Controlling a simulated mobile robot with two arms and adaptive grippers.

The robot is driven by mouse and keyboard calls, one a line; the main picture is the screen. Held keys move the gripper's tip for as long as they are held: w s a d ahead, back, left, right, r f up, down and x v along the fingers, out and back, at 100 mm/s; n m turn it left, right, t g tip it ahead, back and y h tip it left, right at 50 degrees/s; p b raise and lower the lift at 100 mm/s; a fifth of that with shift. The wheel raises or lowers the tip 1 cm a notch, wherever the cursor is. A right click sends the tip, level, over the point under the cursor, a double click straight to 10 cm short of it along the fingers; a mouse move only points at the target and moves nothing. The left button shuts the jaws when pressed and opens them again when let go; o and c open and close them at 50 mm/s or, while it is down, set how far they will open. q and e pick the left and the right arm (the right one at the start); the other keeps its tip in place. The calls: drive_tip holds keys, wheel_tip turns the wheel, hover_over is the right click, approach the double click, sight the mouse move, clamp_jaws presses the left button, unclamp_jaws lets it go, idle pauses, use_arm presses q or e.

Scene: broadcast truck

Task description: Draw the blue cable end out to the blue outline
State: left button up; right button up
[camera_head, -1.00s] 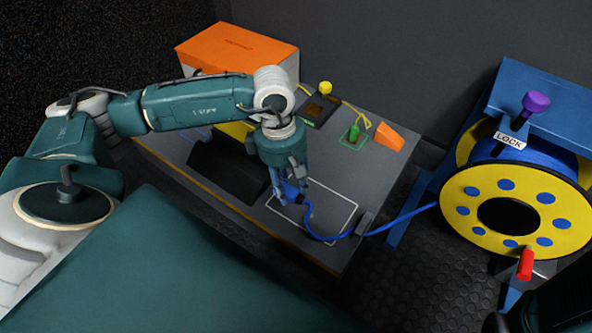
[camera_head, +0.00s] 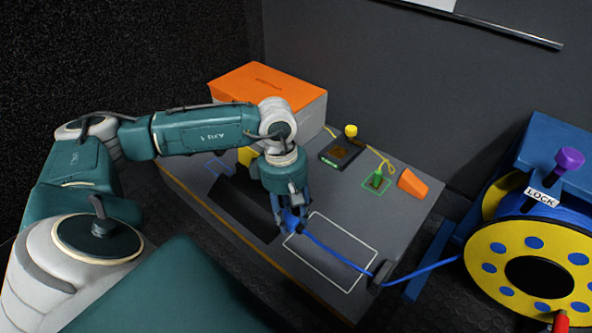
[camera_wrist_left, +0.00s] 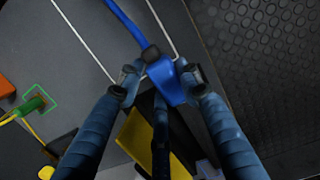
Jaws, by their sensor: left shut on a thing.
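My left gripper (camera_head: 290,224) is shut on the blue cable end (camera_head: 293,222), over the left edge of a white rectangle on the grey bench. In the left wrist view the blue connector (camera_wrist_left: 168,82) sits between the fingertips. The blue cable (camera_head: 335,252) runs fairly straight from it, over the white rectangle, past a small grey guide (camera_head: 380,272) at the bench edge, to the yellow and blue reel (camera_head: 490,265). The blue outline (camera_head: 214,171) lies on the bench left of the gripper, partly hidden behind my arm. My right gripper is out of view.
A dark slab (camera_head: 240,205) and a yellow block (camera_head: 245,155) lie between gripper and outline. An orange-topped box (camera_head: 265,85) stands behind. A green plug (camera_head: 376,181) in a green outline and an orange wedge (camera_head: 412,183) are at the right. The reel has a purple LOCK knob (camera_head: 569,159).

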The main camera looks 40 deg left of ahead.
use_arm(q)
drive_tip(key=shift+a, duration=0.2)
drive_tip(key=shift+a, duration=0.75)
drive_tip(key=shift+w+a+b, duration=0.15)
drive_tip(key=shift+a+b, duration=0.2)
drive_tip(key=shift+a, duration=3.4)
drive_tip(key=shift+a, duration=1.55)
drive_tip(key=shift+w+a, duration=0.1)
drive_tip(key=shift+a, duration=2.85)
drive_tip(key=shift+w+a, duration=0.2)
drive_tip(key=shift+a, duration=4.15)
